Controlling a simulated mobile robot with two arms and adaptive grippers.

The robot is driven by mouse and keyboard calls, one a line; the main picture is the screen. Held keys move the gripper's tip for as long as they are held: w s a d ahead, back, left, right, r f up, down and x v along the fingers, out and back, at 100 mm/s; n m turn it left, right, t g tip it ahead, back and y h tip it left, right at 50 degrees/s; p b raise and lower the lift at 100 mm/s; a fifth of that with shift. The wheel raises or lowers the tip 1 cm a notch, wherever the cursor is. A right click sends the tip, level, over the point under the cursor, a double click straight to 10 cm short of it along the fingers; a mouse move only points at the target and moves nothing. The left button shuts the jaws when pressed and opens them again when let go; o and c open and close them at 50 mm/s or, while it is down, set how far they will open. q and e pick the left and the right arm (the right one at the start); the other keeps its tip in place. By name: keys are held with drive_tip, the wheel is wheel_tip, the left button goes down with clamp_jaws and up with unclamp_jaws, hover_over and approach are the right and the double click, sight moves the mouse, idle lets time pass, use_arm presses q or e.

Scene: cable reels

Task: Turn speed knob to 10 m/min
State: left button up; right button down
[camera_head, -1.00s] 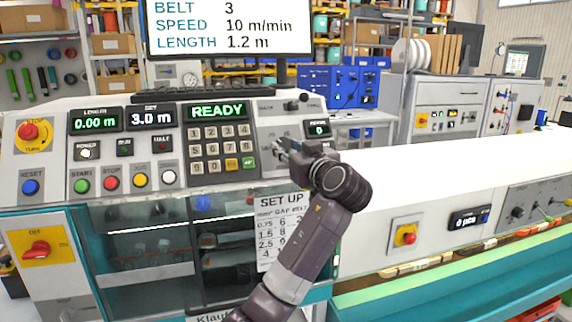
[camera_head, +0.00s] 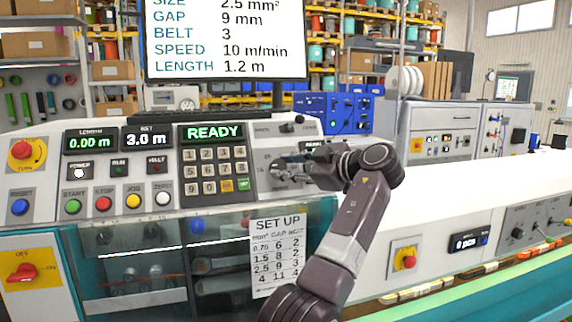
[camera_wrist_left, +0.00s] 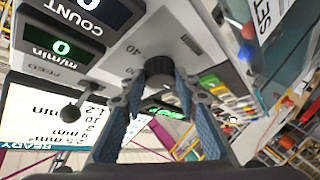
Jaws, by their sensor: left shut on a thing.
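The speed knob (camera_wrist_left: 160,71) is a dark round knob on the light panel, with a 40 scale mark beside it in the left wrist view. My left gripper (camera_wrist_left: 161,88) is shut on it, one blue-grey finger on each side. In the head view my left gripper (camera_head: 284,168) reaches the panel right of the keypad and hides the knob. The m/min display (camera_wrist_left: 62,48) shows a green 0. The monitor (camera_head: 226,38) lists SPEED 10 m/min. The knob's pointer cannot be made out. My right gripper is not in view.
A small dark ball-ended lever (camera_wrist_left: 70,113) stands near the knob under FEED. The keypad (camera_head: 216,168) is left of my gripper, and the set-up sheet (camera_head: 277,256) hangs below. A long white cover (camera_head: 470,175) extends to the right.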

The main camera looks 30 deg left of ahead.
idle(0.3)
use_arm(q)
drive_tip(key=o, duration=1.1)
drive_tip(key=shift+o, duration=0.2)
drive_tip(key=v, duration=1.2)
